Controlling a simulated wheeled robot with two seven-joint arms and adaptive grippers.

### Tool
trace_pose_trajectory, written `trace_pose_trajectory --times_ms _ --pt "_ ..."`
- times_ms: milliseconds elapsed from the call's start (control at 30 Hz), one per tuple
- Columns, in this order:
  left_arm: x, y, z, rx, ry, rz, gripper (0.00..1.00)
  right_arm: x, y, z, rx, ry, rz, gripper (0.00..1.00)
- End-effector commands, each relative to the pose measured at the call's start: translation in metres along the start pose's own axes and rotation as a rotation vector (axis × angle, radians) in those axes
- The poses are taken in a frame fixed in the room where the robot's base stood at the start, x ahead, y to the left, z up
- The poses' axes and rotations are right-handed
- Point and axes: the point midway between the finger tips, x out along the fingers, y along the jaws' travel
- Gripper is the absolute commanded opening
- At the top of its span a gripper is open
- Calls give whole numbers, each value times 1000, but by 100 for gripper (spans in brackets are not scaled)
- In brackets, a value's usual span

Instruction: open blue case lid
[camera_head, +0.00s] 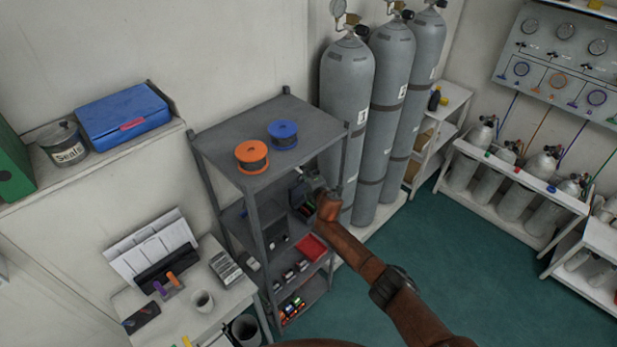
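The blue case (122,115) sits on the white wall shelf at the left, with its lid shut and a red latch (132,125) on its front. My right arm reaches in from the bottom right. My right gripper (306,183) is in front of the grey rack, well to the right of the blue case and not touching it. The gripper is small and dark against the rack, so its fingers are hard to make out. My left gripper is not in view.
A can (62,145) stands left of the case, beside a green binder (12,165). The grey rack (215,140) carries an orange spool (252,157) and a blue spool (283,134) on top. Tall grey cylinders (346,90) stand behind it. Green floor at the right is clear.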

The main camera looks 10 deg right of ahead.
Motion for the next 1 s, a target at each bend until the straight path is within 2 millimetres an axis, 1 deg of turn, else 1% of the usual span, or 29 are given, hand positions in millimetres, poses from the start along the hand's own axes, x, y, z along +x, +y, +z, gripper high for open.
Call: trace_pose_trajectory --times_ms 167,267,367,800,1000 --pt "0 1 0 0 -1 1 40 -10 1 3 -2 -3 4 24" --pt "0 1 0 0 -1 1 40 -20 1 3 -2 -2 3 24" --pt "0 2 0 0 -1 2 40 -32 -2 0 -2 2 -2 24" --pt "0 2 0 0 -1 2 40 -96 0 0 -2 1 1 24" --pt "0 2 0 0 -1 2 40 -114 1 0 -1 0 1 24"
